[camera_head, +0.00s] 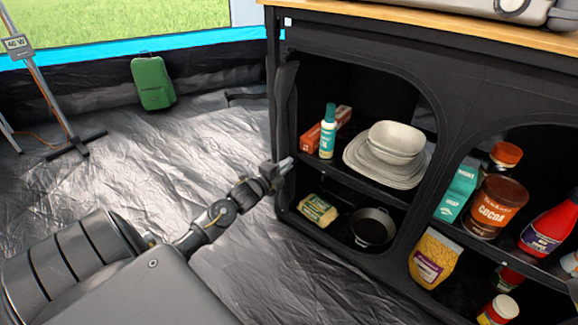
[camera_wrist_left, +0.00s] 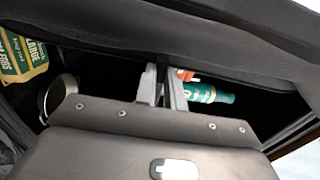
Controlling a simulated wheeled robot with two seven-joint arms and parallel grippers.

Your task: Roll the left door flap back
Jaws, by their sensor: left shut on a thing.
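The black fabric cupboard (camera_head: 340,35) stands at the right with its left opening uncovered. The left door flap (camera_head: 286,110) shows as a narrow black strip gathered along the left edge of that opening. My left gripper (camera_head: 283,167) is at this edge, about halfway down, shut on the flap. In the left wrist view, dark fabric runs between the two pale fingers (camera_wrist_left: 163,90), with more black fabric (camera_wrist_left: 170,30) across the top. Black on black makes the flap's exact outline hard to tell. My right gripper is not in view.
Inside are a green bottle (camera_head: 327,132), stacked plates and bowls (camera_head: 392,150), a yellow packet (camera_head: 318,210) and a black pan (camera_head: 373,227). The right opening holds a cocoa tin (camera_head: 494,208) and other food.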

